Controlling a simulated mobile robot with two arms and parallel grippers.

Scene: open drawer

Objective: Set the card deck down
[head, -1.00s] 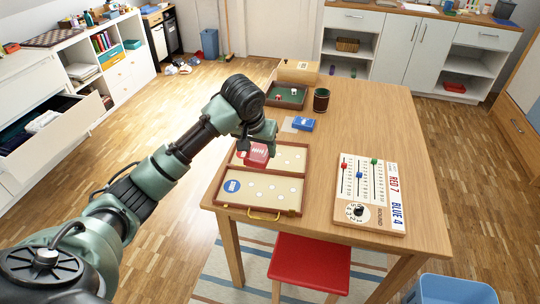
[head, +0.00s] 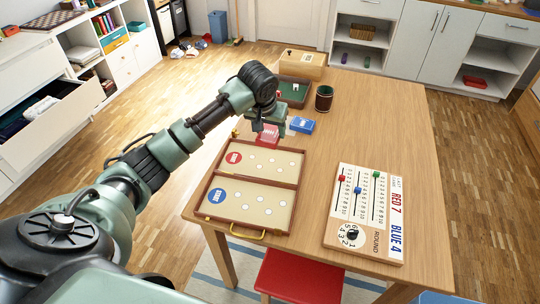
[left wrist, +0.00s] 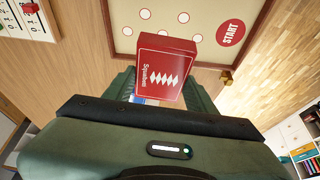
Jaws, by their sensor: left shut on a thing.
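The red card deck (head: 267,134) is a small box with white markings. My left gripper (head: 268,122) is shut on it, just past the far edge of the open game board. The left wrist view shows the red deck (left wrist: 163,68) between the fingers, with the board beyond it. I cannot tell whether the deck touches the table. A blue card deck (head: 302,125) lies on the table just right of the red one. My right gripper is not in view.
The open board (head: 245,205) has red and blue start circles. A scoreboard (head: 366,210) lies at the right. A dark cup (head: 324,99), a green-lined tray (head: 296,93) and a wooden box (head: 304,65) stand at the back. The table's middle is clear.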

